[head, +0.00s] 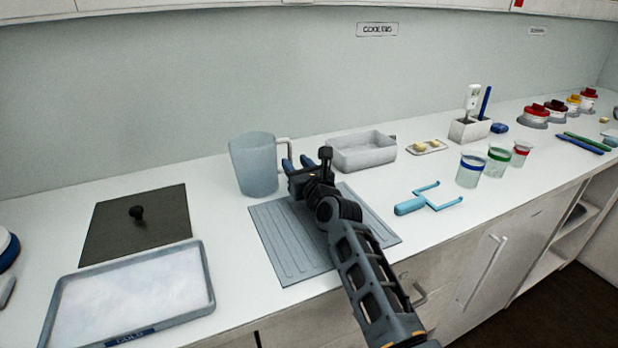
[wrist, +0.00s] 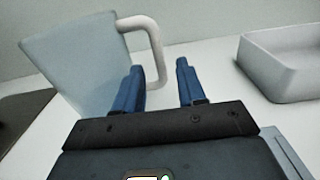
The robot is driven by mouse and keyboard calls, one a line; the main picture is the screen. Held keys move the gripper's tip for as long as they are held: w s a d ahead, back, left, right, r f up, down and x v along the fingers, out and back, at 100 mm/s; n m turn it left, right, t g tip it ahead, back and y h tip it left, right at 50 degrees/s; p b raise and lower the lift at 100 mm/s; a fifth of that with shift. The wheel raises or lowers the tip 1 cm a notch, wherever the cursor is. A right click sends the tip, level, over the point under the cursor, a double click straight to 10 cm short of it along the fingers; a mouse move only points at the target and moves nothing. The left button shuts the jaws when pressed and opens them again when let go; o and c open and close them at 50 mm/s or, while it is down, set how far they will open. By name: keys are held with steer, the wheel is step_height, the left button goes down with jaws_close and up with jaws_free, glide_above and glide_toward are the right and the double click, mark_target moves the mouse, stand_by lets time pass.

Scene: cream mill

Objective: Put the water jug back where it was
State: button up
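The water jug (head: 254,165) is a translucent blue-grey jug with a pale handle on its right side. It stands upright on the counter, behind the left part of the grey ribbed mat (head: 275,242). My gripper (head: 296,163) is just right of the jug, at the handle. In the wrist view, the jug (wrist: 78,62) is at the left, and its handle (wrist: 154,45) reaches toward my blue fingers (wrist: 160,80). The fingers are apart, with white counter showing between them. The handle's lower end passes by the left finger; I cannot tell whether they touch.
A grey tub (head: 362,152) stands right of my gripper. A dark plate with a black knob (head: 137,212) and a tray labelled cold (head: 208,290) lie to the left.

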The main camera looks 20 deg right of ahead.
steer(key=s+p, duration=0.1)
steer(key=s, duration=0.9)
steer(key=shift+s+p, duration=0.15)
steer(key=shift+p, duration=0.2)
